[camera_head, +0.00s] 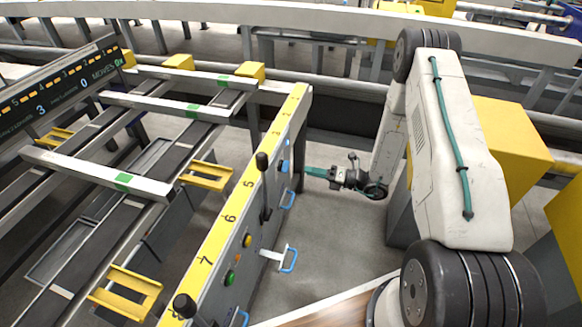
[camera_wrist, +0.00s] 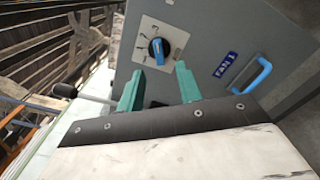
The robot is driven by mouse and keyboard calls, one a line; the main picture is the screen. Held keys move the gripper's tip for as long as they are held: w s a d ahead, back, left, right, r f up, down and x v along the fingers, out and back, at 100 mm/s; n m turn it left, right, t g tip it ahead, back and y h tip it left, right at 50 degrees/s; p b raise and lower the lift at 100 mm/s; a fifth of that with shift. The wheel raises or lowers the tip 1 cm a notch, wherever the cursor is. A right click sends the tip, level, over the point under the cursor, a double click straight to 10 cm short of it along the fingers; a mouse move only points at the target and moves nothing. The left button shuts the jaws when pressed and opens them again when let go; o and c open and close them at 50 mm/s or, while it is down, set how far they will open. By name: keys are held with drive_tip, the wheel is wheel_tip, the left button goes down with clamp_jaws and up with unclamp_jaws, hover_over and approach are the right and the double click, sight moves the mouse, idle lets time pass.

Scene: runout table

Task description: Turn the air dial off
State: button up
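The air dial (camera_wrist: 156,50) is a blue rotary knob on a white square plate on the grey panel, at the upper middle of the wrist view. Its pointer mark runs roughly up and down in that view; the markings around it are too small to read. A small blue spot on the panel in the head view looks like the same dial (camera_head: 285,166). My gripper (camera_wrist: 159,80) has teal fingers that stand apart with the dial between and beyond their tips. Nothing is held. In the head view my gripper (camera_head: 308,171) points left at the panel, close to it.
A blue handle (camera_wrist: 251,75) and a "FAN 1" label (camera_wrist: 226,65) are right of the dial. A lever (camera_wrist: 67,91) sticks out at left. In the head view, a black-knobbed lever (camera_head: 263,180) and blue handles (camera_head: 289,259) project from the panel. Grey floor lies below my arm.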

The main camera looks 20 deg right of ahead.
sight(284, 167)
drive_tip(key=x, duration=0.7)
drive_tip(key=shift+w+a+m, duration=0.25)
drive_tip(key=shift+a+m, duration=0.05)
drive_tip(key=shift+m, duration=0.1)
drive_tip(key=shift+r, duration=0.1)
clamp_jaws()
